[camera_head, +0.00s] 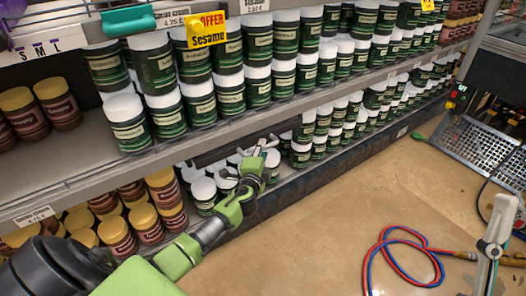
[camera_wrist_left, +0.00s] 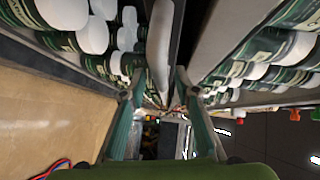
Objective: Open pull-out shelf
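The shelf unit has a middle shelf (camera_head: 75,185) and a low shelf, both loaded with jars. My left gripper (camera_head: 260,150) reaches in under the middle shelf's front edge, among white-lidded jars of the low shelf. In the left wrist view my left gripper (camera_wrist_left: 162,82) has its fingers apart. A long light-grey bar (camera_wrist_left: 160,45) runs between them without visibly being gripped; I cannot tell whether it touches a finger. A grey part with a teal strip (camera_head: 495,235) at the right edge of the head view looks like part of my right gripper; its opening does not show.
Green jars with white lids (camera_head: 130,122) fill the shelves close to my left gripper. Brown jars with gold lids (camera_head: 115,235) stand at the lower left. A red and blue hose (camera_head: 385,245) lies on the floor. A perforated metal tray (camera_head: 475,140) is at right.

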